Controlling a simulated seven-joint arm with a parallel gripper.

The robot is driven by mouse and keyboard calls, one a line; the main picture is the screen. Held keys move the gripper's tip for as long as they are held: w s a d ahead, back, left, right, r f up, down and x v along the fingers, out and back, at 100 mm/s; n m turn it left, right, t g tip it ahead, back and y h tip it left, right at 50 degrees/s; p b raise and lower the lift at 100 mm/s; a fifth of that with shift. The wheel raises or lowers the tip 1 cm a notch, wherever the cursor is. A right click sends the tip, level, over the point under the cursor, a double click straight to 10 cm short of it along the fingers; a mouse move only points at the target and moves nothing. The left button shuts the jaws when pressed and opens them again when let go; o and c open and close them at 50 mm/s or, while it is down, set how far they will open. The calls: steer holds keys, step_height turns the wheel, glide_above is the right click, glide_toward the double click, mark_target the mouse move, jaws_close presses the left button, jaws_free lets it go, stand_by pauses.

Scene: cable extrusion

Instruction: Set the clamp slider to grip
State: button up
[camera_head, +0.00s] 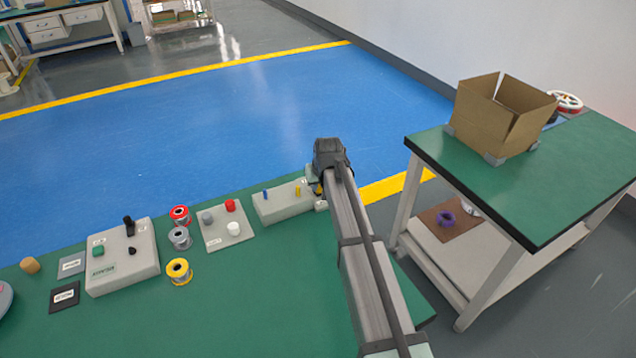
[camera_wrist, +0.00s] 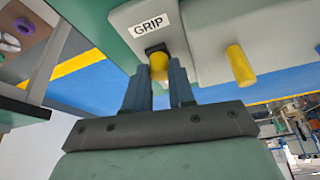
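In the wrist view, the clamp slider's yellow knob (camera_wrist: 158,66) stands out from a dark slot in a pale grey panel (camera_wrist: 200,45). The knob is close beside the white GRIP label (camera_wrist: 160,30). My gripper (camera_wrist: 158,72) has its two dark fingertips on either side of the knob, with no clear gap seen, so it looks shut on the knob. How far the slot runs is hidden. In the head view, my gripper (camera_head: 318,188) is low at the right end of the grey block (camera_head: 285,206), mostly hidden by my arm.
A second yellow peg (camera_wrist: 240,65) stands on the neighbouring block. Left of it in the head view are a blue peg (camera_head: 265,194), a plate with coloured buttons (camera_head: 228,240), several wire spools (camera_head: 180,238) and a control box (camera_head: 122,265). A cart (camera_head: 560,190) stands to the right.

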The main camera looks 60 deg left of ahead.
steer(key=shift+o, duration=0.9)
steer(key=shift+d, duration=0.25)
steer(key=shift+r, duration=0.1)
steer(key=v, duration=1.3)
steer(key=shift+r, duration=0.35)
